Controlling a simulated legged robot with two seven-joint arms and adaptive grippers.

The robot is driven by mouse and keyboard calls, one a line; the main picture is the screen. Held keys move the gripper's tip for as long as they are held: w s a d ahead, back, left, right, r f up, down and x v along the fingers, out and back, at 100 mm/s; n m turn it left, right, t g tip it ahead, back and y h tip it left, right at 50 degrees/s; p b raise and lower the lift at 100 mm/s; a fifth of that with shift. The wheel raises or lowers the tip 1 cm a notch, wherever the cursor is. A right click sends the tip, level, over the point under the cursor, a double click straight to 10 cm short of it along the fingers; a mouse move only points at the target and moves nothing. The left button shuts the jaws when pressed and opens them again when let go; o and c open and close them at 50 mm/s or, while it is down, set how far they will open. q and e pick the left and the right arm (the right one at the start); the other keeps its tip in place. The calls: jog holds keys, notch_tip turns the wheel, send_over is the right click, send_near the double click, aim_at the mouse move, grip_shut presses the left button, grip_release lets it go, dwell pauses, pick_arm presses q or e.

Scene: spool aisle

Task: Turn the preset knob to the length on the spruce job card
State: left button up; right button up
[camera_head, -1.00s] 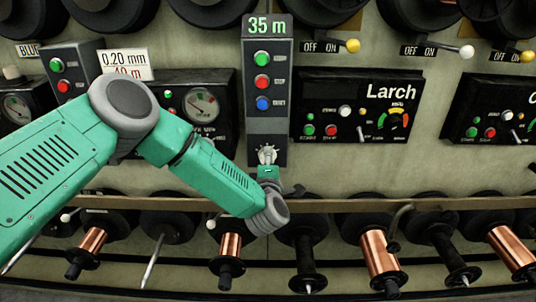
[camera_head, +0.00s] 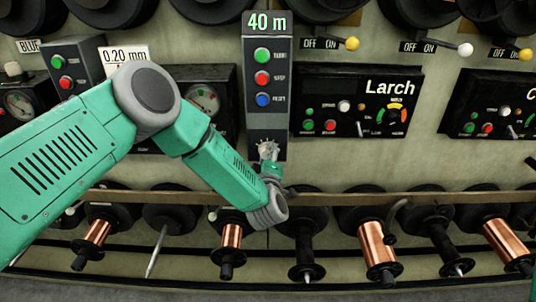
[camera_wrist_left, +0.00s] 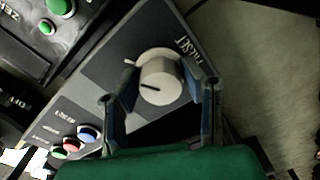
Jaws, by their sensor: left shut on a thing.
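In the head view my left gripper (camera_head: 268,165) is at the panel's lower end and partly covers the knob (camera_head: 267,149). The display (camera_head: 267,23) above reads 40 m. A white card (camera_head: 125,54) at the left reads 0.20 mm; my arm hides its lower part. My right gripper is out of view.
Green, red and blue buttons (camera_head: 263,78) sit above the knob. The Larch panel (camera_head: 357,105) is close on the right. A wooden rail (camera_head: 350,198) and a row of spools, some with copper wire (camera_head: 377,250), run below.

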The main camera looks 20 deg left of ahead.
pick_arm(q)
jog(key=shift+s+d+f, duration=0.15)
jog(key=shift+f, duration=0.25)
jog(key=o, duration=1.1)
jog(key=shift+o, duration=0.2)
jog(key=shift+r, duration=0.1)
jog(key=shift+r, duration=0.1)
jog(key=v, duration=1.1)
jog(key=shift+s, duration=0.3)
jog(key=shift+d, duration=0.15)
